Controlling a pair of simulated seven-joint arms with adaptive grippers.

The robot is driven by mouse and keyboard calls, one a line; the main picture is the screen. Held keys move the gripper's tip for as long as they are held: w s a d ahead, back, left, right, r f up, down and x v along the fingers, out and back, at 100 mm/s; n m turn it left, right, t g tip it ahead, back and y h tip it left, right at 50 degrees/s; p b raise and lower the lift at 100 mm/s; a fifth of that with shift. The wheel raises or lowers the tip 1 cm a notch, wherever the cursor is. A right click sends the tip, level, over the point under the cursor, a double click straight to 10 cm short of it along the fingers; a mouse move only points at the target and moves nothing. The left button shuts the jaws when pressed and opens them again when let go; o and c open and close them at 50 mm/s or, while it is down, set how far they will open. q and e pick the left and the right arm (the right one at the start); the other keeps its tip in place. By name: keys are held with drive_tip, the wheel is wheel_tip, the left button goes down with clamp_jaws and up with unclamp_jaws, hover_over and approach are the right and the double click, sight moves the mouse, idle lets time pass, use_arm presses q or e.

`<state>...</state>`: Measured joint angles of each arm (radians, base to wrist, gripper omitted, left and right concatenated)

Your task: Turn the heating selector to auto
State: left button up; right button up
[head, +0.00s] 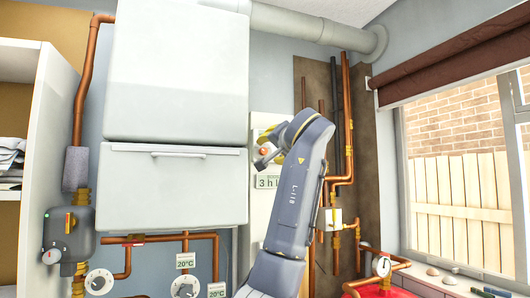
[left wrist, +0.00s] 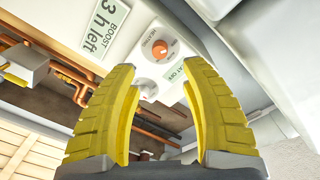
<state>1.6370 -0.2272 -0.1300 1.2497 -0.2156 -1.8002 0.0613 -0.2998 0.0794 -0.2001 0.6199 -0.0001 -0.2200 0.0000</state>
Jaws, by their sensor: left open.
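I cannot tell which mark the knob points to. My left gripper (left wrist: 158,72) has its two yellow fingers spread apart and empty, with the dial beyond and between the tips. In the head view my left gripper (head: 268,146) is in front of the panel (head: 262,121) and hides much of it. My right gripper is not in view.
A display (left wrist: 105,25) reads "BOOST 3 h left". A second white knob (left wrist: 147,89) is below the selector. A white boiler casing (head: 175,75) stands left of the panel, copper pipes (head: 346,130) to its right. Dials (head: 99,282) are low at the left.

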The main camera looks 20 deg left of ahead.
sight(265, 151)
use_arm(q)
drive_tip(key=x, duration=0.8)
drive_tip(key=shift+w+a, duration=0.1)
drive_tip(key=shift+w, duration=0.05)
clamp_jaws()
idle(0.3)
